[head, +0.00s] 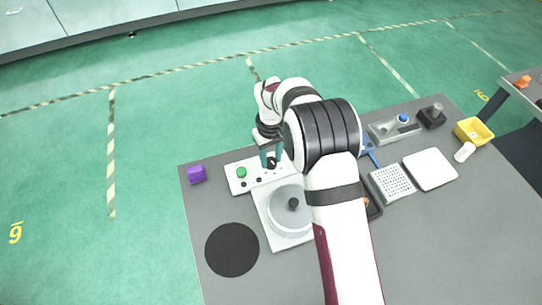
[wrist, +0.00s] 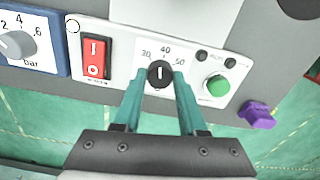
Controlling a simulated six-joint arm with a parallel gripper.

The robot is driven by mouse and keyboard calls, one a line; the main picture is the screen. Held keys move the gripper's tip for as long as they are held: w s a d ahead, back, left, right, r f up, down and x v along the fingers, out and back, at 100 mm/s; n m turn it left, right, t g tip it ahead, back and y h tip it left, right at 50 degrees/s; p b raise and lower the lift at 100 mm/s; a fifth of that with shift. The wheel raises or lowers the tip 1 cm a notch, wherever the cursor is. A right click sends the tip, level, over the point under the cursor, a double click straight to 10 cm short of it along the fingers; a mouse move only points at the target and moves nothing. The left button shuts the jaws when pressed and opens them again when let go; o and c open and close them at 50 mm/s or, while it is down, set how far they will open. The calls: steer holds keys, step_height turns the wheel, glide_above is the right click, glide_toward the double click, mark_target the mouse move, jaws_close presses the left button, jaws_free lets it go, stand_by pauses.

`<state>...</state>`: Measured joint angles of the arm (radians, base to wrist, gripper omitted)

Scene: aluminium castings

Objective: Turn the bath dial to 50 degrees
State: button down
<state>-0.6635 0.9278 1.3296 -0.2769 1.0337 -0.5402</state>
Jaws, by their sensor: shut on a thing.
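The bath dial (wrist: 160,73) is a small black knob with a white pointer line on a white panel (wrist: 125,62). Marks 30, 40 and 50 are printed above it, and the pointer stands at about 40. My gripper (wrist: 158,78) has its two teal fingers on either side of the dial, shut on it. In the head view my gripper (head: 271,158) reaches down onto the same panel (head: 254,183), behind the round-lidded bath (head: 284,222). My arm hides part of the bath's right side there.
A red rocker switch (wrist: 95,57) and a green button (wrist: 217,85) flank the dial. A grey dial marked bar (wrist: 15,45) is further left. A purple block (head: 196,174) stands near the table's far left corner. A black disc (head: 232,250) lies at the front left.

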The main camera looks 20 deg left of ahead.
mark_target(271, 160)
steer(key=m, duration=1.2)
steer(key=shift+m, duration=0.4)
stand_by(0.3)
steer(key=shift+c, duration=2.3)
jaws_free()
step_height(271, 160, up, 16)
steer(key=shift+f, duration=0.1)
